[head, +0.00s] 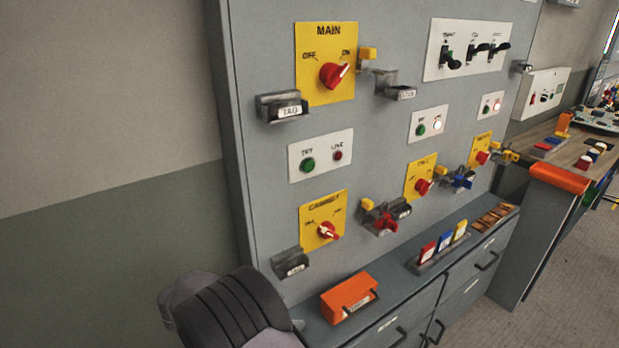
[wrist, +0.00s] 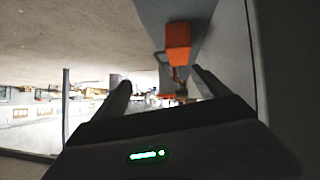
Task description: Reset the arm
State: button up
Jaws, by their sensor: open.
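My gripper (wrist: 160,82) shows in the wrist view with its two dark fingers apart and nothing between them. In the head view a dark, ribbed part of my arm (head: 228,308) is at the bottom left, in front of the grey panel's lower left corner. My fingertips cannot be made out in that view. In the wrist view an orange block (wrist: 178,42) shows beyond the fingers, above the gap between them and apart from them.
A grey panel (head: 262,205) carries yellow switch plates, including the MAIN switch (head: 325,62) with a red knob. An orange box (head: 349,298) and coloured tags (head: 444,242) sit on the ledge below. A workbench (head: 565,150) stands at right. The wall at left is bare.

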jog(key=s+d+r+n+g+y, duration=0.1)
jog(key=s+d+r+g+y, duration=0.15)
jog(key=d+r, duration=0.4)
jog(key=s+d+r+n+g+y, duration=0.1)
jog(key=s+d+r+g+y, duration=0.2)
jog(key=d+r, duration=0.4)
jog(key=s+d+r+n+t+y, duration=0.1)
jog(key=s+r+n+t+y, duration=0.1)
jog(key=s, duration=0.8)
jog(key=s+d+r+n+t+y, duration=0.2)
jog(key=s+r+t+y, duration=0.2)
jog(key=s+r, duration=0.3)
jog(key=s+y, duration=0.1)
jog(key=s, duration=0.1)
jog(key=shift+s+d, duration=0.15)
jog(key=shift+s, duration=0.2)
